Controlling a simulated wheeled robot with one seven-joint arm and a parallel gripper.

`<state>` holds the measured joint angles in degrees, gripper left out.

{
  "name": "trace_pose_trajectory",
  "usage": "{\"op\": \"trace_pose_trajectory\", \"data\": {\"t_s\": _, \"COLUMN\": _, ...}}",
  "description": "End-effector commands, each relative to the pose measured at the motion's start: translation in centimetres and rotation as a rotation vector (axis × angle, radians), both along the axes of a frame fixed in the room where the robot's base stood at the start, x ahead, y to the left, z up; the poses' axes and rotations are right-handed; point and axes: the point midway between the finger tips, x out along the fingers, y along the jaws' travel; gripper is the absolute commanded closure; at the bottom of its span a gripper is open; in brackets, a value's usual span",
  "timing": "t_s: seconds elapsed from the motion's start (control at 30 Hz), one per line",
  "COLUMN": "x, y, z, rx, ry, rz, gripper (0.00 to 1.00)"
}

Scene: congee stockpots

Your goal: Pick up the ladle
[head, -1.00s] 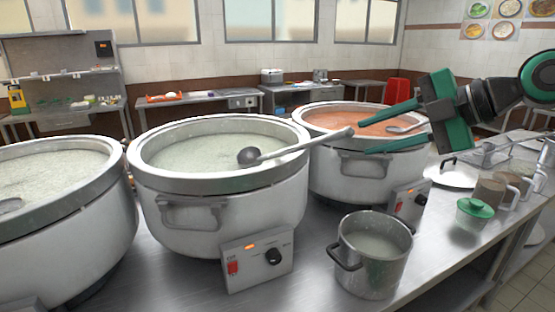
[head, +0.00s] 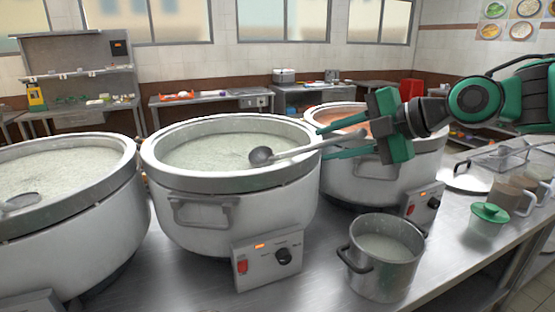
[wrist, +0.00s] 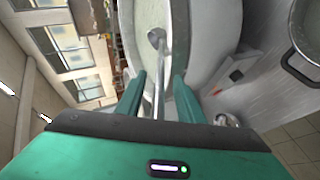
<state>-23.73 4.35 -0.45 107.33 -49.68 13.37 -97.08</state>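The metal ladle (head: 262,156) rests across the rim of the middle white stockpot (head: 222,181). Its bowl is over the pale congee and its handle points right past the rim. My gripper (head: 324,141) is open at the handle's far end, one finger on each side. In the wrist view, the ladle's handle (wrist: 159,84) runs between my gripper's two green fingers (wrist: 160,92), with a gap to each. The handle's end is hidden by my gripper body in the wrist view.
A white stockpot (head: 72,240) stands left and one with orange contents (head: 350,172) stands right behind my gripper. A small steel pot (head: 381,270) stands in front. A green-lidded container (head: 488,222) and mugs (head: 508,196) are at the right.

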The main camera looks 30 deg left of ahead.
Motion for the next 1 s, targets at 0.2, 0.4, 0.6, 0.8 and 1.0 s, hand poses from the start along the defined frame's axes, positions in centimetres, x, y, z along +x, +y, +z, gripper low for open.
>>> {"op": "trace_pose_trajectory", "data": {"t_s": 0.2, "x": 0.14, "y": 0.74, "z": -0.36, "rx": 0.001, "ry": 0.0, "rz": 0.0, "gripper": 0.66}}
{"op": "trace_pose_trajectory", "data": {"t_s": 0.4, "x": 0.15, "y": 0.69, "z": -0.34, "rx": 0.001, "ry": -0.001, "rz": -0.001, "gripper": 0.83}}
{"op": "trace_pose_trajectory", "data": {"t_s": 0.6, "x": 0.15, "y": 0.66, "z": -0.34, "rx": 0.0, "ry": 0.0, "rz": -0.001, "gripper": 1.0}}
{"op": "trace_pose_trajectory", "data": {"t_s": 0.8, "x": 0.15, "y": 0.64, "z": -0.36, "rx": 0.0, "ry": 0.0, "rz": -0.001, "gripper": 1.0}}
{"op": "trace_pose_trajectory", "data": {"t_s": 1.0, "x": 0.16, "y": 0.63, "z": -0.38, "rx": -0.001, "ry": 0.001, "rz": -0.001, "gripper": 1.0}}
